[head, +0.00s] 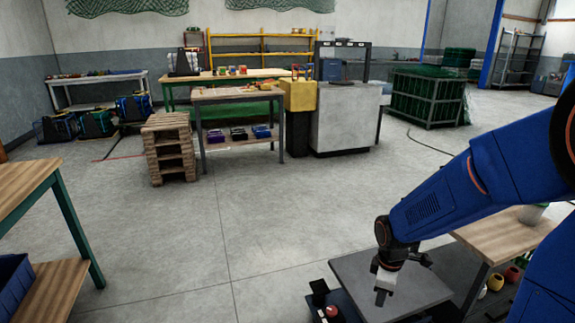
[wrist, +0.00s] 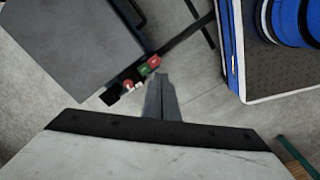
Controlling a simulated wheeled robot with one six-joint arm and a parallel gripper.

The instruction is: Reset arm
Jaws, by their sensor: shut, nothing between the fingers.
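My gripper (head: 381,298) hangs from the blue arm at the lower right of the head view, pointing down. It is shut and empty. In the wrist view its two grey fingers (wrist: 160,80) lie together, with nothing between them. In the head view the gripper shows in front of a flat grey plate (head: 425,290). In the wrist view the plate (wrist: 70,45) is at the upper left, beside the fingertips, with small red and green parts near its corner. I cannot tell the gap between gripper and plate.
A wooden table (head: 505,236) stands at the right, partly behind my arm. Another wooden table (head: 22,186) is at the left edge. Stacked pallets (head: 168,148), a workbench (head: 238,93) and a green net crate (head: 428,97) stand farther back. The middle floor is clear.

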